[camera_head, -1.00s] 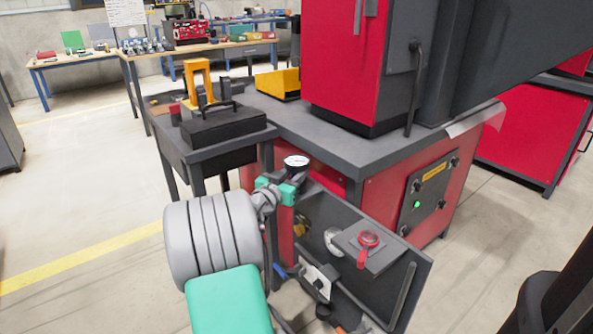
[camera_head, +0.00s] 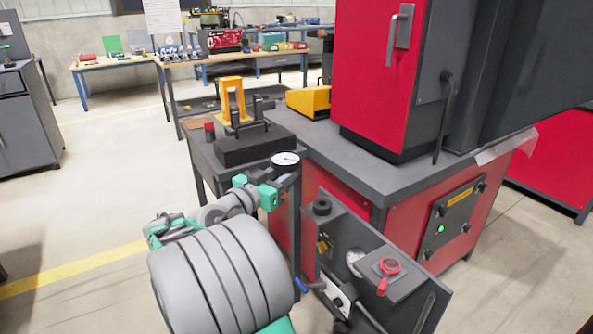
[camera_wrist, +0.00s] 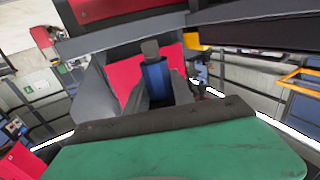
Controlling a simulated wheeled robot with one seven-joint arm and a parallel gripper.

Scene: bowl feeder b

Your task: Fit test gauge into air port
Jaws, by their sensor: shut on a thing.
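The test gauge (camera_head: 286,159) has a round white dial and a dark body. A black round fitting (camera_head: 322,206) stands on the top left corner of the dark panel box. It may be the air port. The gauge is above and left of it, apart from it.
The dark panel box (camera_head: 345,228) carries a red valve handle (camera_head: 389,267) and a lever. The grey bench (camera_head: 375,180) with a red cabinet (camera_head: 375,70) stands behind. A side table (camera_head: 245,168) holds a yellow fixture (camera_head: 232,98). Open floor lies at left.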

